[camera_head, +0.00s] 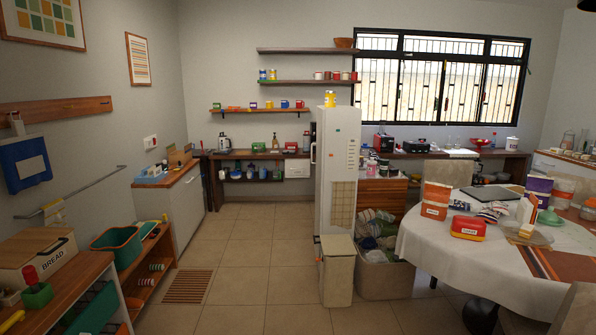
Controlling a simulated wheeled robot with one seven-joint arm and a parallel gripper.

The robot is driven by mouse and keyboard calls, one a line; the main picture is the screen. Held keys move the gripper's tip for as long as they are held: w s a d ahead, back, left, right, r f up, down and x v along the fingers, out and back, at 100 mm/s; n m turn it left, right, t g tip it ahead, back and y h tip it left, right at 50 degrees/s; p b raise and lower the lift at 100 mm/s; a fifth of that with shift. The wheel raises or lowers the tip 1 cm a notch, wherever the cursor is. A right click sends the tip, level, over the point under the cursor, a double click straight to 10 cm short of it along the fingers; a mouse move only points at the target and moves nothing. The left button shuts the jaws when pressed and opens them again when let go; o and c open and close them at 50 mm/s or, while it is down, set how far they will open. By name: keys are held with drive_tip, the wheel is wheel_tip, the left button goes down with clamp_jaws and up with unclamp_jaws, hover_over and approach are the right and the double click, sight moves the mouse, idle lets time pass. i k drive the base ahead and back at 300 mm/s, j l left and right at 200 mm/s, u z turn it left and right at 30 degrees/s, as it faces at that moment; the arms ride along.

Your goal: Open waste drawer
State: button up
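No drawer in view carries a readable waste label. A small white drawer front (297,168) sits under the back counter, left of the tall white cabinet (338,170), and looks shut. Wooden-topped white cabinet (185,205) stands along the left wall, its front seen at a steep angle. A lidded beige bin (337,272) stands on the floor before the tall cabinet. My gripper is not in view.
A round table (440,255) with a white cloth, tins and boxes fills the right. An open bin (375,282) of cloths stands beside the lidded bin. Low wooden shelves (145,270) line the left front. The tiled floor (260,245) between is clear, with a grate (188,286).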

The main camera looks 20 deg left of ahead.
sight(297, 165)
drive_tip(key=i+j+u, duration=0.4)
drive_tip(key=i+u, duration=0.6)
drive_tip(key=i, duration=2.5)
drive_tip(key=i+j, duration=0.1)
drive_tip(key=i, duration=0.95)
drive_tip(key=i+z, duration=0.1)
drive_tip(key=i, duration=1)
drive_tip(key=i+j, duration=0.15)
drive_tip(key=i, duration=0.95)
drive_tip(key=i+j, duration=0.15)
drive_tip(key=i, duration=0.95)
drive_tip(key=i+j+z, duration=0.1)
drive_tip(key=i+z, duration=0.2)
drive_tip(key=i, duration=0.15)
drive_tip(key=i+j+z, duration=0.3)
drive_tip(key=i, duration=0.15)
drive_tip(key=i+j+z, duration=0.3)
drive_tip(key=i+l, duration=0.1)
